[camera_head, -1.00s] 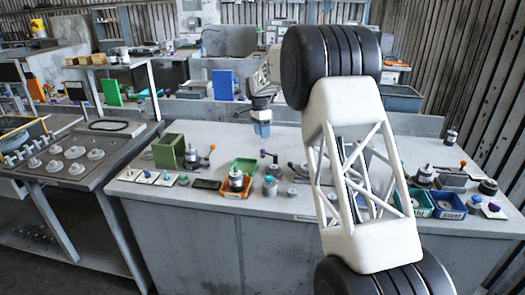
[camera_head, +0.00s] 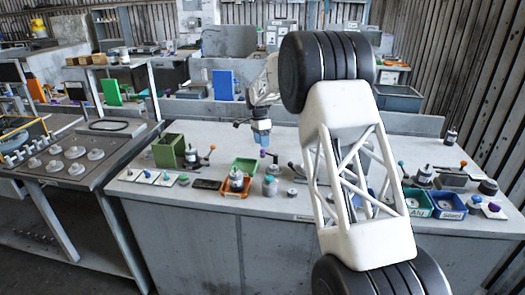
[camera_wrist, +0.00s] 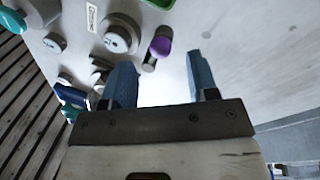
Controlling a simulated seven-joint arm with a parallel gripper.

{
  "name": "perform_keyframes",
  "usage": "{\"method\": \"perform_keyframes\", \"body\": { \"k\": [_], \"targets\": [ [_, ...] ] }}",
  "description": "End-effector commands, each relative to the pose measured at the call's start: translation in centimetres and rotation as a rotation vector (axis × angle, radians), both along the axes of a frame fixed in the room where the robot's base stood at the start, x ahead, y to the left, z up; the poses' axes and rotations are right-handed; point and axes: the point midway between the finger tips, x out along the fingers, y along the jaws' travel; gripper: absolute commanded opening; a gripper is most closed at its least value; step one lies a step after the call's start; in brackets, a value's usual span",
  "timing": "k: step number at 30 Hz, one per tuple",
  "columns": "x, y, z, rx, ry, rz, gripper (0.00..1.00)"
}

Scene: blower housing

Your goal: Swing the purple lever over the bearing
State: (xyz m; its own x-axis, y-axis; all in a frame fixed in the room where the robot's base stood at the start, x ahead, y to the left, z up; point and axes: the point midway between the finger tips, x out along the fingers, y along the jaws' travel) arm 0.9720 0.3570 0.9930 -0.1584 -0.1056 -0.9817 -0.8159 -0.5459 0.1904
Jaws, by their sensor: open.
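The purple lever (camera_head: 263,153) is a short dark arm with a purple knob, standing near the middle of the grey workbench. In the wrist view its purple knob (camera_wrist: 161,46) lies just beyond the gap between my fingertips, apart from both fingers. My gripper (camera_head: 262,138), with blue fingers, is open above the lever; its spread fingers also show in the wrist view (camera_wrist: 163,72). Beside the knob in the wrist view is a round grey part (camera_wrist: 121,34) with a pale centre. I cannot tell whether it is the bearing. My arm hides part of the bench behind the lever.
A grey jar with a teal top (camera_head: 270,186) stands in front. Blue bins (camera_head: 447,205) are at the right. The bench behind my gripper is clear.

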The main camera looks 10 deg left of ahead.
Motion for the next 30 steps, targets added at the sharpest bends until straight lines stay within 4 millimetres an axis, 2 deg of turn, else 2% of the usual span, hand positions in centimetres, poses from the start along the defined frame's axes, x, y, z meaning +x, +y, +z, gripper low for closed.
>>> {"method": "perform_keyframes", "body": {
  "k": [3, 9, 22, 23, 30],
  "targets": [
    [-0.3, -0.2, -1.5, 0.000, 0.002, 0.000, 0.54],
    [-0.6, -0.4, -3.4, 0.000, 0.001, 0.000, 0.54],
    [-0.7, -0.4, -4.1, 0.001, 0.001, 0.000, 0.54],
    [-0.7, -0.4, -4.1, 0.001, 0.001, 0.000, 0.52],
    [-0.7, -0.5, -4.0, 0.001, 0.001, 0.000, 0.15]
  ]
}}
